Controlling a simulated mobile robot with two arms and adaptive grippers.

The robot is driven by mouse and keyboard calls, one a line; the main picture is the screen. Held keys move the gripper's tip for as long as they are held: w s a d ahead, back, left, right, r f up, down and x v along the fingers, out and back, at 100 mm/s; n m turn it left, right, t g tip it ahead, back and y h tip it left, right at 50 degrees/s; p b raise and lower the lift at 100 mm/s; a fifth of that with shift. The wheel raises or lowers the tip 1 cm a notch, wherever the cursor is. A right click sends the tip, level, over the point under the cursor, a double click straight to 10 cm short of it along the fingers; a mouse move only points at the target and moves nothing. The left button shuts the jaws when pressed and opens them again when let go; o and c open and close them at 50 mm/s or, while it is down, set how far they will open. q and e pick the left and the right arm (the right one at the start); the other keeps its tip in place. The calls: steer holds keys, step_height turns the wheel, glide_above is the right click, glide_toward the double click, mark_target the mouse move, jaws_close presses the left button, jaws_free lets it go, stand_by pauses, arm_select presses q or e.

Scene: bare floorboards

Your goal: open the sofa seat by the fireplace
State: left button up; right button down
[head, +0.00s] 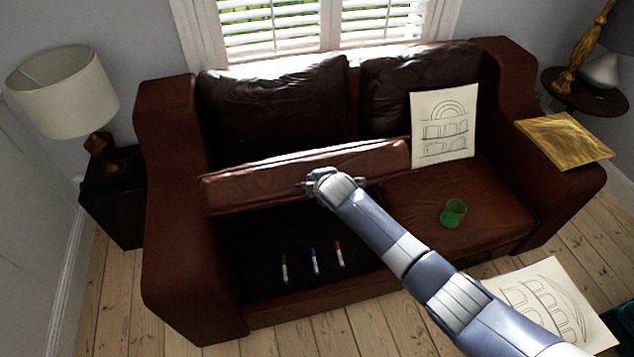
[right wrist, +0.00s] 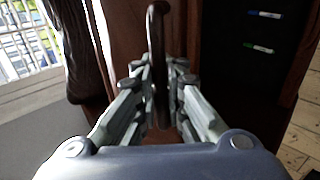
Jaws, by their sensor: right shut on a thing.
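The brown leather sofa (head: 175,230) stands under a window. Its left seat (head: 250,187) is tilted up, showing a dark compartment (head: 270,240) below. Green, blue and red capped markers (head: 314,261) lie in it; two markers also show in the right wrist view (right wrist: 262,14). My right gripper (head: 308,186) is at the front face of the raised seat. The right seat (head: 480,200) lies flat. My left gripper is out of view, and no fireplace shows.
A green cup (head: 453,212) and a propped arch drawing (head: 444,125) are on the right seat. A wooden board (head: 563,139) lies on the right armrest. Another drawing (head: 545,300) is at the lower right. A lamp (head: 65,95) stands left; floorboards (head: 375,325) show in front.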

steer(key=shift+r, duration=0.15)
steer(key=c, duration=1.7)
jaws_free()
steer(key=shift+s+d, duration=0.1)
steer(key=shift+s, duration=0.1)
steer(key=v, duration=1.2)
steer(key=shift+r, duration=0.1)
